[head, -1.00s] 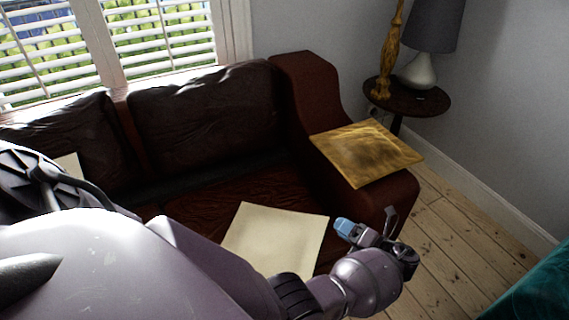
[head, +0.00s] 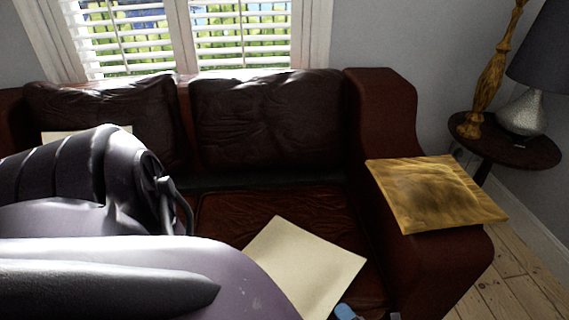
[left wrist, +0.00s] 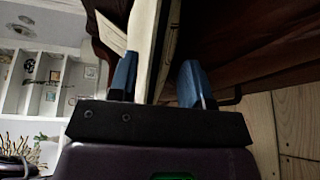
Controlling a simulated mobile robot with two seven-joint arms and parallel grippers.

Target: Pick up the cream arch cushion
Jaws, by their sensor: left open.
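A flat, squarish cream cushion (head: 305,265) lies on the seat of the brown leather sofa; I take it for the cream arch cushion. Its near part is hidden behind my left arm. My left gripper (head: 355,314) is at the bottom edge of the head view, by the cushion's right side, mostly cut off. In the left wrist view, its blue fingers (left wrist: 157,82) are open, with a cream edge, likely the cushion's (left wrist: 144,40), between them. I cannot tell whether either finger touches it. My right gripper is not in view.
A gold cushion (head: 435,195) lies on the sofa's right arm (head: 440,255). Another cream piece (head: 85,134) shows behind my arm at the left. A dark round side table (head: 505,150) with a lamp (head: 525,112) and gold ornament stands at right.

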